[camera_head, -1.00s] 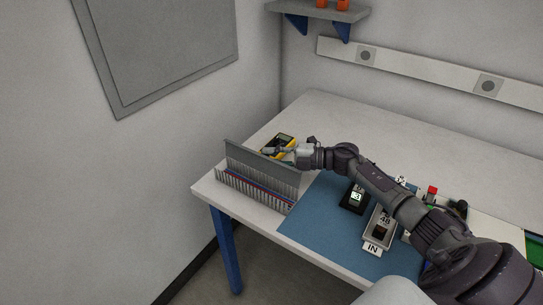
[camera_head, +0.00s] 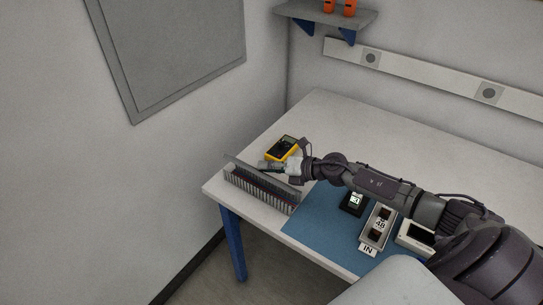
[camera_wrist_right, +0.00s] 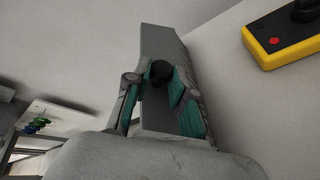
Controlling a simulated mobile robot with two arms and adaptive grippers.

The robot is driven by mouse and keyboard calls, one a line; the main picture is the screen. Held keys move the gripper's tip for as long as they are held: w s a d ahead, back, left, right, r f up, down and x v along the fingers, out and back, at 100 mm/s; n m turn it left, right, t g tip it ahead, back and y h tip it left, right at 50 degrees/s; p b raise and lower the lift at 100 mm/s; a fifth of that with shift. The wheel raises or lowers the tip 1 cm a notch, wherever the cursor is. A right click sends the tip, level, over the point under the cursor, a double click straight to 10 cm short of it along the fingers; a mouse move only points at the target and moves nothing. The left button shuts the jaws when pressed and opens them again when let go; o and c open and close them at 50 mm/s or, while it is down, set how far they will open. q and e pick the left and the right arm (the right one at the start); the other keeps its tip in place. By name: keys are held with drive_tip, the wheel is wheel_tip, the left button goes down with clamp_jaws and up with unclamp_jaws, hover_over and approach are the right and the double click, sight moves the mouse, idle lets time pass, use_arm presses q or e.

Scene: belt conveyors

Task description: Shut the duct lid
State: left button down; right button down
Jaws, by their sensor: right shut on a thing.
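The slotted grey wiring duct (camera_head: 258,192) sits along the left front edge of the table, with wires partly visible inside. Its grey lid (camera_head: 240,164) is hinged along the duct and leans over it at a slant, partly closed; it also shows in the right wrist view (camera_wrist_right: 160,40). My right gripper (camera_head: 270,170) is at the lid's upper edge. In the right wrist view its green-padded fingers (camera_wrist_right: 156,78) are shut on a round black knob (camera_wrist_right: 160,72) at the lid. My left gripper is not in view.
My right arm spans the table. The back of the table is clear.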

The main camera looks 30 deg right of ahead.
drive_tip(key=n+h+p, duration=0.1)
drive_tip(key=p, duration=0.1)
drive_tip(key=a+n+p, duration=0.1)
drive_tip(key=p, duration=0.1)
drive_tip(key=s+a+n+h+p, duration=0.1)
drive_tip(key=p, duration=0.1)
drive_tip(key=shift+a+f+n+t+h+p, duration=0.2)
drive_tip(key=shift+f+n+t+h+p, duration=0.1)
drive_tip(key=shift+f+n+t+p, duration=0.1)
drive_tip(key=shift+s+a+f+n+h+p, duration=0.15)
drive_tip(key=shift+a+f+n+h+p, duration=0.2)
drive_tip(key=shift+f+n+h+p, duration=0.3)
drive_tip(key=shift+s+a+f+n+t+h+p, duration=0.1)
drive_tip(key=shift+a+f+n+t+h+p, duration=0.1)
drive_tip(key=shift+f+n+t+h+p, duration=0.35)
drive_tip(key=shift+r+n, duration=0.1)
drive_tip(key=shift+n, duration=0.2)
drive_tip(key=c, duration=1)
unclamp_jaws()
drive_tip(key=shift+r+y, duration=0.1)
drive_tip(key=shift+y, duration=0.2)
drive_tip(key=v, duration=1.2)
